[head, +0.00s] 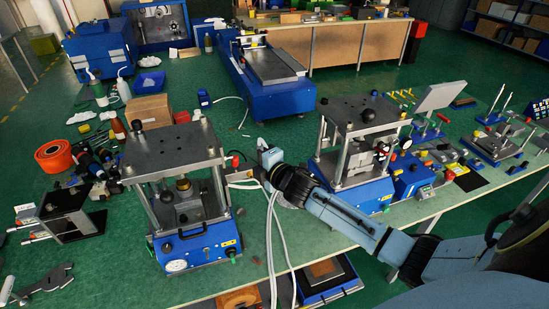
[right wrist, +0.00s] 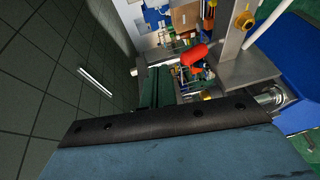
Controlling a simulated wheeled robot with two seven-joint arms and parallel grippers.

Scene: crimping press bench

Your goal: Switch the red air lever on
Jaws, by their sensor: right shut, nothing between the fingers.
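The red air lever (head: 236,161) shows as a small red handle at the right side of the left blue press (head: 198,245), close to its post. In the right wrist view a red rounded handle (right wrist: 195,55) stands out beside a grey metal plate and post. My right gripper (head: 234,180) reaches in from the right and is shut and empty. Its tips are just below the red handle in the head view, beside the press post; whether they touch is unclear. My left gripper is not in view.
A second blue press (head: 357,150) stands to the right behind my forearm. White hoses (head: 272,235) hang below my right wrist. An orange tape roll (head: 54,156) and hand tools lie left of the left press.

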